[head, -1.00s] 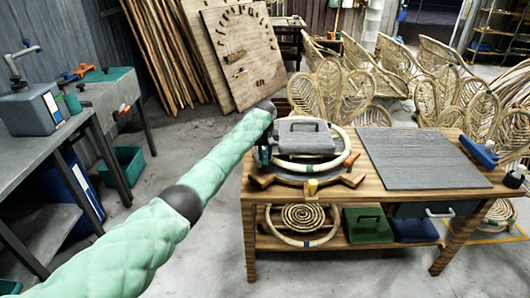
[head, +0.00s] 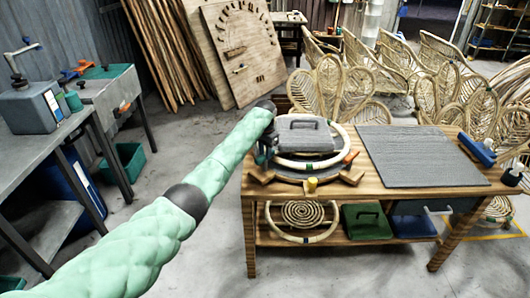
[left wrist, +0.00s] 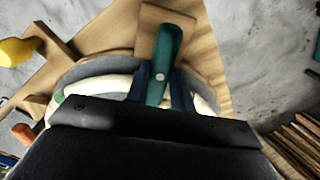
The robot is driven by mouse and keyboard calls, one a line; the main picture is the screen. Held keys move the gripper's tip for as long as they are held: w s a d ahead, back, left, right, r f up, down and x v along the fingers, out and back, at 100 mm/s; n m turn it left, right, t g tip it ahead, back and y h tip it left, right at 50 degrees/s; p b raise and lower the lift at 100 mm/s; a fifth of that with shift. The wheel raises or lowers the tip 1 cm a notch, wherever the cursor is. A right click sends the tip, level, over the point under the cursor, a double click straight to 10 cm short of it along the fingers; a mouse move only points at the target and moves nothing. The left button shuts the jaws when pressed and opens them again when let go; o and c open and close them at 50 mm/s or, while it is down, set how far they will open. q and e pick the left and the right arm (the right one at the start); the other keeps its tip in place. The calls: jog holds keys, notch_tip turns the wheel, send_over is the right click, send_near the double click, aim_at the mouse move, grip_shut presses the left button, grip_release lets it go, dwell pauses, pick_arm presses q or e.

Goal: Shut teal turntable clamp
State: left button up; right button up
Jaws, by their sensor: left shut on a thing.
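The turntable (head: 290,176) stands on the wooden bench's left part, with a pale rattan ring (head: 340,147) on it and a grey block with a handle (head: 305,137) on top. The teal clamp (left wrist: 165,60) shows in the left wrist view, on a wooden block at the ring's edge. My left gripper (left wrist: 163,95) has its dark fingers on both sides of the teal clamp and is shut on it. In the head view my left gripper (head: 266,150) is at the turntable's left edge, and the clamp is mostly hidden there. My right gripper is not seen.
A grey mat (head: 420,155) covers the bench's right part, with a blue tool (head: 477,149) at its edge. A yellow knob (head: 312,184) and an orange clamp (head: 351,157) are on the turntable's rim. Rattan chairs stand behind; a grey side table (head: 75,130) is at left.

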pick_arm(q)
jog(key=shift+m, duration=0.3)
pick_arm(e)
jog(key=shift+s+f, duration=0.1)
pick_arm(q)
jog(key=o, duration=1)
jog(key=shift+r, duration=0.3)
notch_tip(320, 180, up, 7)
jog(key=shift+r+b, duration=0.1)
jog(key=shift+b, duration=1.05)
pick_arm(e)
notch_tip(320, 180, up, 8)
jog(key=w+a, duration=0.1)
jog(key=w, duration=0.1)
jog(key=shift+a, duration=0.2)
pick_arm(q)
jog(key=shift+w, duration=0.1)
